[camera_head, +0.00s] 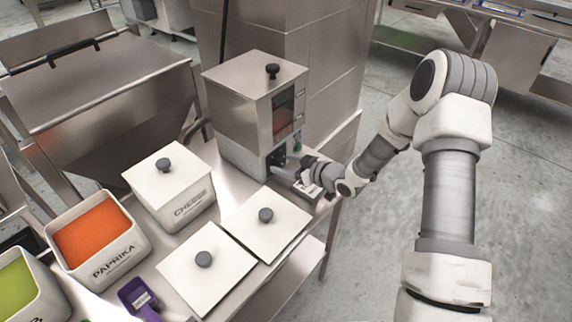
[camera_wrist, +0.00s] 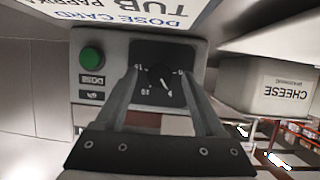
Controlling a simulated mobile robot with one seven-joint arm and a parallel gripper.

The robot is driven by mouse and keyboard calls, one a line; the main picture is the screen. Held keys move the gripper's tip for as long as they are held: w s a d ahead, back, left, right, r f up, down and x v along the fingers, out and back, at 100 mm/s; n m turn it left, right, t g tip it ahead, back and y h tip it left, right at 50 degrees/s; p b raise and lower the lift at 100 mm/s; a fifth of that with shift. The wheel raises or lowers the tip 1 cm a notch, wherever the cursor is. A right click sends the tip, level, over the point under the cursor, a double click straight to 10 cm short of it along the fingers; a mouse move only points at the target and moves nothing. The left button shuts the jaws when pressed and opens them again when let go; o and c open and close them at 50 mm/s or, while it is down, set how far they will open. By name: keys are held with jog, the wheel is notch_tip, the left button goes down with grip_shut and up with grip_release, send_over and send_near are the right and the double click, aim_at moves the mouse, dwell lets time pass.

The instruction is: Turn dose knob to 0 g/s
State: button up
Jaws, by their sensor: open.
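The dose knob (camera_wrist: 160,78) is a round black knob with a white pointer line on a dark dial plate (camera_wrist: 144,49). In the wrist view, which shows the panel upside down, the pointer slants toward the lower right. White dial figures are too small to read surely. My gripper (camera_wrist: 160,72) is open, with one finger on each side of the knob; I cannot tell whether they touch it. In the head view, my gripper (camera_head: 284,165) is at the front of the steel dosing machine (camera_head: 240,105) and hides the knob.
A green button (camera_wrist: 92,61) is beside the dial, and a dose card (camera_wrist: 125,12) borders the panel. A lidded CHEESE tub (camera_head: 170,188), an open PAPRIKA tub (camera_head: 97,236), two flat white lids (camera_head: 266,236) and a purple scoop (camera_head: 138,297) occupy the steel table.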

grip_shut()
dwell(0.4)
jog(key=shift+f+b, duration=0.15)
jog(key=shift+b, duration=0.3)
jog(key=n+b, duration=0.1)
jog(key=b, duration=0.2)
jog(key=n+t+b, duration=0.1)
jog(key=b, duration=0.2)
jog(key=shift+a+f+h, duration=0.1)
jog(key=shift+f+h, duration=0.25)
jog(key=shift+h, duration=0.05)
jog(key=n+t+b, duration=0.1)
jog(key=n+b, duration=0.1)
jog(key=b, duration=0.4)
jog(key=n+t+h+b, duration=0.1)
jog(key=n+b, duration=0.1)
jog(key=b, duration=0.5)
jog(key=shift+s+a+f+t, duration=0.1)
jog(key=shift+s+f+t, duration=0.1)
jog(key=shift+t, duration=0.1)
jog(key=n+t+b, duration=0.1)
jog(key=n+b, duration=0.1)
jog(key=b, duration=0.2)
jog(key=shift+r+b, duration=0.15)
jog(key=shift+b, duration=0.15)
jog(key=shift+r+n+t+b, duration=0.15)
jog(key=shift+n+t+b, duration=0.45)
jog(key=shift+n+b, duration=0.35)
jog(key=shift+n, duration=0.25)
